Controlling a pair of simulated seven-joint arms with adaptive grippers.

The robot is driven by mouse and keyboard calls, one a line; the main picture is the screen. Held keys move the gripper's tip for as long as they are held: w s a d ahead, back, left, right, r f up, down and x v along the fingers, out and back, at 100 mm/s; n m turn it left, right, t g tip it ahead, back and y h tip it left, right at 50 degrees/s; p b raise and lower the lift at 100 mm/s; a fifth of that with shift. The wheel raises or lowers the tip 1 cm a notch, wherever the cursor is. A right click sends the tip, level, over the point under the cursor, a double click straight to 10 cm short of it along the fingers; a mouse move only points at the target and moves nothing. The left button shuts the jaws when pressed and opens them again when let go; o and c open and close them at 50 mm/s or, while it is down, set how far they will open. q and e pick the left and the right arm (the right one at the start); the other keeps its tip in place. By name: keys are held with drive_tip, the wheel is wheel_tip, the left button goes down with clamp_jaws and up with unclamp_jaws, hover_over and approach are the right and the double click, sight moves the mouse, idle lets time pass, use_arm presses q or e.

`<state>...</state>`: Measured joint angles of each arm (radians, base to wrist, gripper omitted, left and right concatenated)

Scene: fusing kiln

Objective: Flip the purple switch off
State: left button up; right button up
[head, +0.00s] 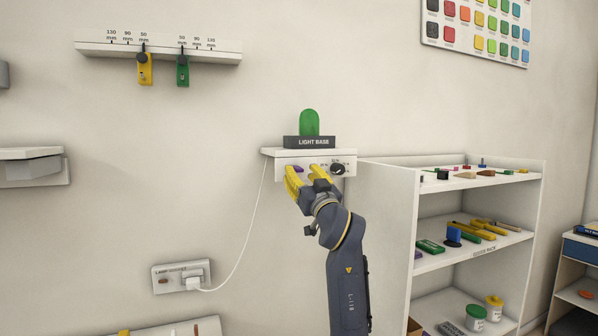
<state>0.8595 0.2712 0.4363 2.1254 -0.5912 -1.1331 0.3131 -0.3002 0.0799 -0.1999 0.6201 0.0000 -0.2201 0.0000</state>
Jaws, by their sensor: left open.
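The purple switch (298,169) is on the front of a small white wall shelf (345,155). Only a sliver of it shows, so I cannot tell its position. My left gripper (305,176) has yellow fingers and is open just in front of the switch, with the switch showing between the fingertips. I cannot tell whether a finger touches it. My right gripper is not in view.
A dark light base (309,142) with a green rounded piece (309,122) stands on the shelf. A black knob (337,169) is right of the gripper. A white cord (250,235) runs down to a wall outlet (164,279). A shelving unit (390,215) stands at right.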

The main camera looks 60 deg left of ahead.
use_arm(q)
drive_tip(key=shift+x, duration=1.15)
drive_tip(key=shift+o, duration=0.3)
clamp_jaws()
